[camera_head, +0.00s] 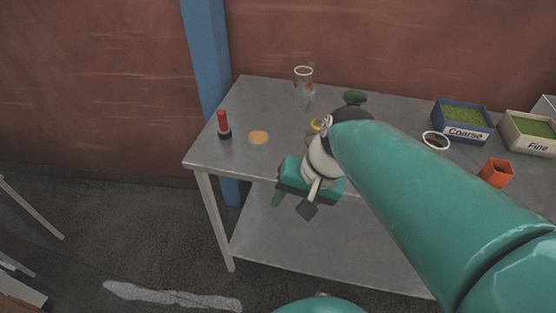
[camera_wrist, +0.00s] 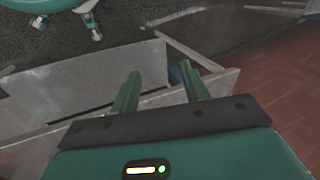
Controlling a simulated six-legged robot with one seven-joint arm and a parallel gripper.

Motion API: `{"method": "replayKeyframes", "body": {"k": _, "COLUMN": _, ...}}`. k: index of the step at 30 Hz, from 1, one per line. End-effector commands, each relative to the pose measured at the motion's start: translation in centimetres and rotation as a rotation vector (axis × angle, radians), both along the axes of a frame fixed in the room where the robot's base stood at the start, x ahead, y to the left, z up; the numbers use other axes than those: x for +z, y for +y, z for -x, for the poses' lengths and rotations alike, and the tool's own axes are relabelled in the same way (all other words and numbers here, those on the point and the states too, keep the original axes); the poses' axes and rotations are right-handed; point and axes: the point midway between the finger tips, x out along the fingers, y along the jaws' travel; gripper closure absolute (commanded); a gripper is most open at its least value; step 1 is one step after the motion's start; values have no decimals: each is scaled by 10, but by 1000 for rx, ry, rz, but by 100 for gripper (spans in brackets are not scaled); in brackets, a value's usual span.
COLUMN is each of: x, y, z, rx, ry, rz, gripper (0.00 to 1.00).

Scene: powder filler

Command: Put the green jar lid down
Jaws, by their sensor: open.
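A dark green rounded thing (camera_head: 354,97), which looks like the green jar lid, is at the back of the grey table (camera_head: 270,92), just behind my arm. Its underside is partly hidden, so I cannot tell what it rests on. My gripper (camera_head: 294,200) is at the table's front edge, well apart from the green thing. In the wrist view my gripper (camera_wrist: 160,88) has its two green fingers spread, with nothing held between them. No lid shows in the wrist view. A clear glass jar (camera_head: 304,88) with red marks stands at the back of the table.
A red and black bottle (camera_head: 223,125) and a flat orange disc (camera_head: 258,137) are at the table's left. A blue Coarse box (camera_head: 463,133), a pale Fine box (camera_head: 532,146), a white-rimmed container (camera_head: 436,140) and an orange cup (camera_head: 496,173) are at the right. My arm hides the middle.

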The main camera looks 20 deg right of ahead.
Motion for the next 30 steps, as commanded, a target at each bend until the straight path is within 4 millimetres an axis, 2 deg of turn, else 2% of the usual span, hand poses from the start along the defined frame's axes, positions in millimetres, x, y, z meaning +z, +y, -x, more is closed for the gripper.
{"method": "replayKeyframes", "body": {"k": 3, "x": 22, "y": 6, "z": 6, "rx": 192, "ry": -161, "rz": 217, "gripper": 55}}
{"method": "replayKeyframes", "body": {"k": 9, "x": 46, "y": 8, "z": 7, "rx": 356, "ry": -320, "rz": 423, "gripper": 55}}
{"method": "replayKeyframes", "body": {"k": 23, "x": 48, "y": 7, "z": 7, "rx": 370, "ry": -333, "rz": 444, "gripper": 55}}
{"method": "replayKeyframes", "body": {"k": 25, "x": 48, "y": 7, "z": 7, "rx": 370, "ry": -333, "rz": 443, "gripper": 64}}
{"method": "replayKeyframes", "body": {"k": 30, "x": 48, "y": 7, "z": 7, "rx": 370, "ry": -332, "rz": 443, "gripper": 64}}
